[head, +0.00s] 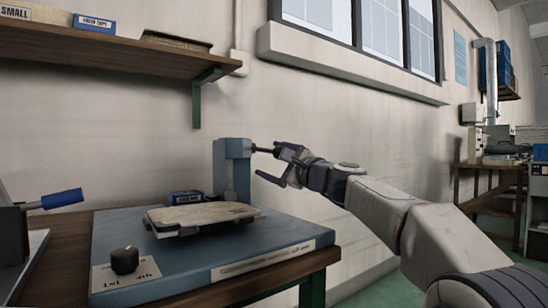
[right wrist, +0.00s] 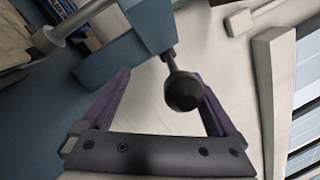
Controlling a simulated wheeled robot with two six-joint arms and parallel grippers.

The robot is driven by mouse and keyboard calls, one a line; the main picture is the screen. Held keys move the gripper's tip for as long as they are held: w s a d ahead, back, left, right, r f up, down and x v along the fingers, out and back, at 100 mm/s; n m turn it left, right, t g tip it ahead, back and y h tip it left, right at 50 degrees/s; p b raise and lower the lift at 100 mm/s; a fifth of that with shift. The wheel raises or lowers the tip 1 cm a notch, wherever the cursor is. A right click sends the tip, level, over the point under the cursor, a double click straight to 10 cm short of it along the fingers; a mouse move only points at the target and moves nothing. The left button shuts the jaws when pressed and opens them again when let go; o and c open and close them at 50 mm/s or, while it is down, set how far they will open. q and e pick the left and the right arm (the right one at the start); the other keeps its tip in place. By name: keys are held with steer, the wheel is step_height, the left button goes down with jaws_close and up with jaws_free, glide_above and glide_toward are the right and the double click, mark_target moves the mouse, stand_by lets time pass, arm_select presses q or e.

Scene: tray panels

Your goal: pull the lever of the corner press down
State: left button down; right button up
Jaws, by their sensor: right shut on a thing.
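The corner press (head: 232,170) is a blue upright post at the back right corner of a blue base panel (head: 120,222). Its lever (head: 262,150) is a dark rod that sticks out to the right from the post's top, roughly level. In the right wrist view the lever ends in a round black knob (right wrist: 184,92) between my fingers, nearer the right one. My left gripper is not in view.
A pale clamped plate (head: 200,215) lies on the panel, with a small blue box (head: 184,197) behind it and a black knob (head: 125,260) at the front left. A wall shelf (head: 130,55) hangs above.

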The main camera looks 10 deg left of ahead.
steer(key=shift+w+f, duration=0.1)
steer(key=shift+f, duration=0.25)
steer(key=b+v, duration=0.2)
steer(key=v, duration=0.1)
steer(key=shift+r+b, duration=0.3)
steer(key=r+b+v, duration=0.1)
steer(key=b+v, duration=0.4)
steer(key=v, duration=0.4)
stand_by(0.4)
steer(key=shift+d+f, duration=0.1)
steer(key=shift+d, duration=0.05)
